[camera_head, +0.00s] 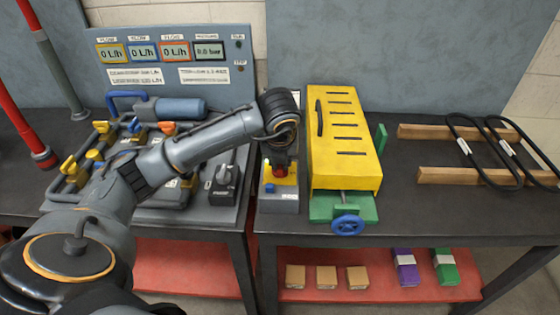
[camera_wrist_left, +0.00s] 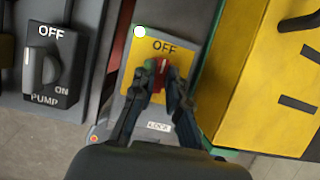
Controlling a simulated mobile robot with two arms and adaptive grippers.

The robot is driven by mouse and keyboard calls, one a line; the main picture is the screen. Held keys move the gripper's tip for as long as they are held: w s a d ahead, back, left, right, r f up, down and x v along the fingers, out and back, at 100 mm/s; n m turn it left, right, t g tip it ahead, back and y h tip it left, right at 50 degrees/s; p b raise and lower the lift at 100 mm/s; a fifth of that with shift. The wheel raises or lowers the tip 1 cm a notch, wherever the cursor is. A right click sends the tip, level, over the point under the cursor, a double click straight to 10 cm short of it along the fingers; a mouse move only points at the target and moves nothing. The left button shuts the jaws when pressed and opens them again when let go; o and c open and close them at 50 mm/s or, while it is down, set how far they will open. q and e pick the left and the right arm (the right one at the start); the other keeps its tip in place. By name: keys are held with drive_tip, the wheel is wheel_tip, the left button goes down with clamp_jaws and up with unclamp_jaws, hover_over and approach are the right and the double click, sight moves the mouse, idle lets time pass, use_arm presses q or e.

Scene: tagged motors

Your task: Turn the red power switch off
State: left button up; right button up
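The red power switch (camera_wrist_left: 161,70) is a small red knob on a yellow plate (camera_wrist_left: 135,62) marked OFF above it, on a grey box. In the head view the box (camera_head: 279,204) stands at the left front of the right-hand table, with the red knob (camera_head: 279,171) under my gripper. My left gripper (camera_wrist_left: 160,80) points down at the plate, its fingertips close against both sides of the knob. The fingers hide part of the knob and plate, so its exact pointing direction is hard to tell. My right gripper is in neither view.
A yellow slotted box (camera_head: 343,140) with a blue handwheel (camera_head: 347,225) stands close to the right. A grey pump switch (camera_wrist_left: 41,68), marked OFF and ON, is at the left. A gauge panel (camera_head: 170,60) stands behind. Wooden bars (camera_head: 470,177) with black belts lie far right.

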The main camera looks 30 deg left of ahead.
use_arm(q)
drive_tip(key=o, duration=0.3)
drive_tip(key=shift+r, duration=0.1)
drive_tip(key=v, duration=1.2)
drive_tip(key=shift+s, duration=0.1)
